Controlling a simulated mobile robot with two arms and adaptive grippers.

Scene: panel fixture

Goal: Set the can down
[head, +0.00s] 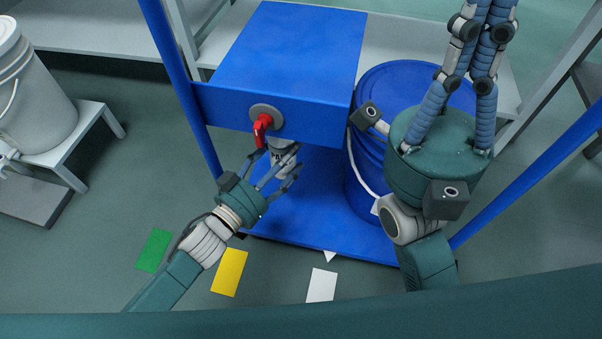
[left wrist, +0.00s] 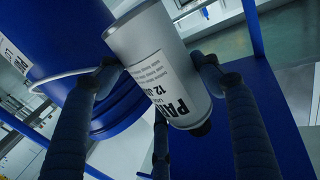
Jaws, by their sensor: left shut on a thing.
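A pale grey can with black lettering shows large in the left wrist view (left wrist: 158,65), slanted in the picture, with a dark end at the lower right. In the head view the can (head: 283,155) is partly covered by my fingers, just below the red valve handle (head: 262,128). My left gripper (head: 287,172) is shut on the can, with fingers on both sides of it in the left wrist view. The can is over the blue base plate (head: 318,215); I cannot tell whether it touches. My right gripper (head: 490,12) points up, its fingers close together and tips near or past the frame's top.
The blue panel box (head: 290,45) overhangs the can's area. A white bucket (head: 38,95) sits on a stand at left. Green, yellow (head: 230,272) and white floor patches lie in front. Blue posts flank the fixture.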

